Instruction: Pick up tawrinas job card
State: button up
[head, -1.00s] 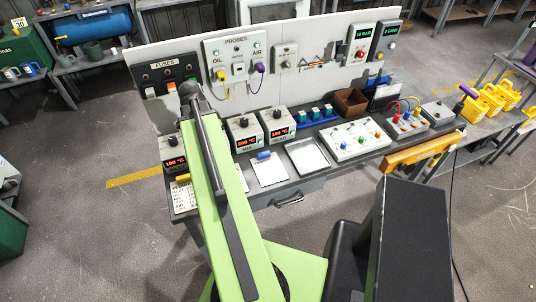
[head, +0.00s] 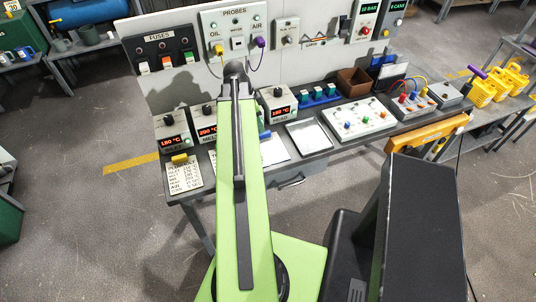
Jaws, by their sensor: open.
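Several sheets lie along the bench front, and I cannot read a name on any of them, so I cannot tell which is tawrina's job card. A white printed card with a yellow clip (head: 183,176) lies at the bench's left front corner. A second sheet (head: 213,160) shows only a sliver left of my arm. A third white sheet (head: 274,150) with a blue clip lies just right of my arm, partly covered by it. My green arm reaches over the bench. My gripper is not in view, hidden beyond the arm's dark end.
Temperature boxes (head: 278,107) stand behind the sheets. A grey tray (head: 309,138) and a white button panel (head: 345,121) lie to the right. An upright panel (head: 190,85) closes the back. A brown box (head: 353,81) and yellow jerry cans (head: 482,92) are farther right. Floor is clear at left.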

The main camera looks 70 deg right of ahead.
aim_at(269, 146)
jog(key=b+x, duration=0.4)
jog(key=x, duration=0.1)
jog(key=b+x, duration=0.2)
jog(key=x, duration=0.1)
jog(key=shift+w+d, duration=0.2)
jog(key=shift+d, duration=0.1)
jog(key=shift+r, duration=0.25)
grip_shut()
